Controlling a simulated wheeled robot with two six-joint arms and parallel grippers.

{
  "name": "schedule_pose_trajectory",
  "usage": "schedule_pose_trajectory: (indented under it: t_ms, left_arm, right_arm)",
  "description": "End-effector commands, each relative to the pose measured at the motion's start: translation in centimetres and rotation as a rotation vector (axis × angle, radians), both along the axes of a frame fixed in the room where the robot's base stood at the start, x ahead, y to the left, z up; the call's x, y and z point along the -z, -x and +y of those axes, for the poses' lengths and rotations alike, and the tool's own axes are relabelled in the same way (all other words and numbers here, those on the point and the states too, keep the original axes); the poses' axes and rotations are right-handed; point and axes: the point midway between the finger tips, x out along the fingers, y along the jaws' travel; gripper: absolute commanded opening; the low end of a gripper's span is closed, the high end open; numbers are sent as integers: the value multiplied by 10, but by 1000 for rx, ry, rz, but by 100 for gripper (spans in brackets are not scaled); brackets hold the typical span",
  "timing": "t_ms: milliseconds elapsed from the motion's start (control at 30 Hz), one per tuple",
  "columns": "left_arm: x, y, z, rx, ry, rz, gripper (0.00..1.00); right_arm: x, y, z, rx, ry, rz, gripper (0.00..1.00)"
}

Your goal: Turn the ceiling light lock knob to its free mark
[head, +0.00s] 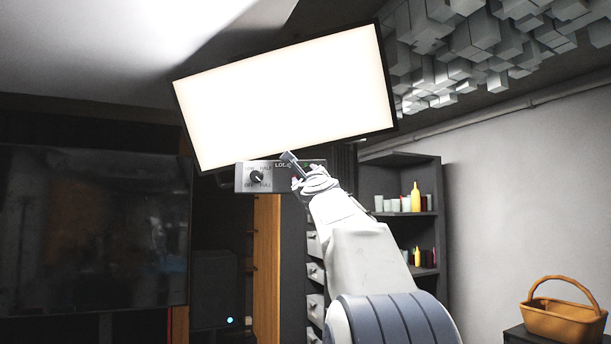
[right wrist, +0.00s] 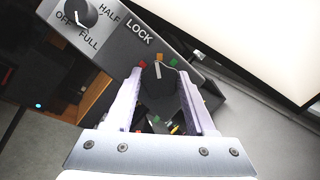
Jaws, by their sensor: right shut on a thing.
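The ceiling light (head: 285,95) is a bright, tilted rectangular panel with a grey control box (head: 242,178) at its lower edge. The lock knob (right wrist: 159,84) is black with a white pointer line, beside the word LOCK in the right wrist view. Red, orange and green marks sit around it, and the pointer appears to face the orange middle mark. My right gripper (right wrist: 162,90) is shut on the lock knob, one finger on each side. In the head view my right gripper (head: 297,172) hides most of the knob. My left gripper is not in view.
A dimmer knob (head: 257,177) marked OFF, HALF and FULL sits left of the lock knob. A dark screen (head: 95,230) hangs at left. A shelf with bottles (head: 415,197) stands behind my arm, and a basket (head: 563,322) is at lower right.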

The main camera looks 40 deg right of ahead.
Motion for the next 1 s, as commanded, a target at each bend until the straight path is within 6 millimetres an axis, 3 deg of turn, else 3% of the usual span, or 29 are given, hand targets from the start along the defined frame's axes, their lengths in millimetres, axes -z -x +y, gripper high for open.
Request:
schedule_pose_trajectory:
  t_ms: [1000]
  left_arm:
    - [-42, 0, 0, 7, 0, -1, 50]
  right_arm:
    - [-3, 1, 0, -1, 481, 446, 0]
